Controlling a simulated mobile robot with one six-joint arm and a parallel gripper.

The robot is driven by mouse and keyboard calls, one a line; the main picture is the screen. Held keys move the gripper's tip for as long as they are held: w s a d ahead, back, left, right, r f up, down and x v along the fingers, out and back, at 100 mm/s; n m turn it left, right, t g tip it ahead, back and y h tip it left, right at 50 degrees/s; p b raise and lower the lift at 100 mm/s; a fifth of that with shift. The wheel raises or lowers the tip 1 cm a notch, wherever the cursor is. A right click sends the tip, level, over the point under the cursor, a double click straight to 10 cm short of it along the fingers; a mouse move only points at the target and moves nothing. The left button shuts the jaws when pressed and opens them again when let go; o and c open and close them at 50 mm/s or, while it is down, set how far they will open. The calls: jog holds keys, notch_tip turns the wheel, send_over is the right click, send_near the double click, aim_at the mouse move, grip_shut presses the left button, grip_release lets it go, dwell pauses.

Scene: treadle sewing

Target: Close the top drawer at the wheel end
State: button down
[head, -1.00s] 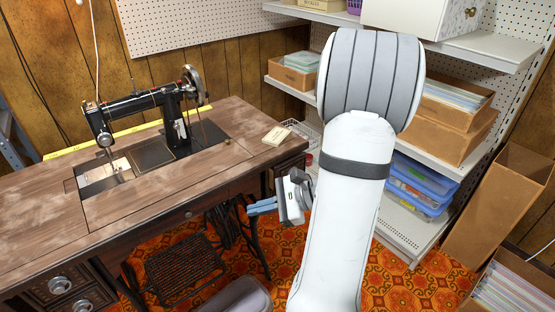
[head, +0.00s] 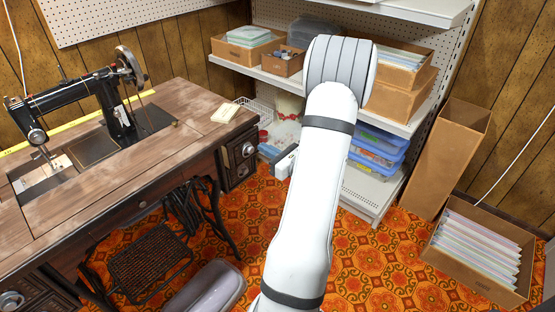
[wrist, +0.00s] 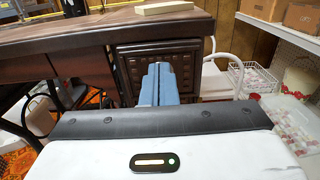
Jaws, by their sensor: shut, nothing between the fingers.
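The dark wooden drawer stack at the wheel end (head: 240,160) is under the right end of the sewing table (head: 165,175), with round metal knobs on its front. In the wrist view the top drawer's dark front (wrist: 130,72) with a studded border fills the middle, just under the tabletop. My gripper (head: 266,151) is right of the stack in the head view, partly hidden by my arm. In the wrist view its blue fingers (wrist: 159,70) are shut together, empty, in front of the drawer front. They cover its middle; I cannot tell whether they touch it.
The black sewing machine with its handwheel (head: 130,68) stands on the table. A cream block (head: 225,113) lies near the table's right end. Shelves with boxes and blue bins (head: 375,150) stand behind my arm. A treadle (head: 150,258) and a grey stool (head: 205,290) are below.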

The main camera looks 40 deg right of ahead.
aim_at(245, 137)
jog(key=w, duration=0.4)
jog(key=w+b, duration=0.1)
jog(key=w, duration=0.1)
jog(key=shift+a, duration=0.25)
